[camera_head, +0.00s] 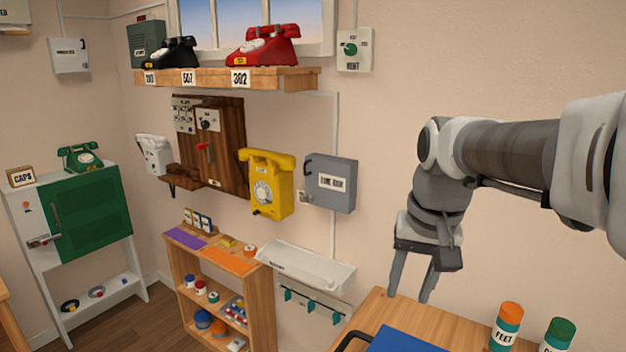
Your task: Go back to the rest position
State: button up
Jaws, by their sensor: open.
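My gripper (412,275) hangs at the end of my arm on the right side of the head view. Its two grey fingers point down and stand apart, with nothing between them. It is above the back left part of a wooden table (440,321), apart from the things on it. My arm comes in from the right edge and bends down at the elbow.
Jars (505,326) and a blue item (400,340) are on the table. A yellow wall phone (267,184), grey box (331,183) and white tray (305,266) are left of my gripper. A shelf (225,77) holds black and red phones. A green cabinet (90,214) stands far left.

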jog(key=s+f+n+t, duration=0.2)
jog(key=s+f+t, duration=0.1)
jog(key=s, duration=1)
jog(key=shift+a+f+n+h, duration=0.25)
jog(key=shift+f+n+h, duration=0.05)
jog(key=shift+f, duration=0.05)
jog(key=shift+d, duration=0.15)
dwell(0.7)
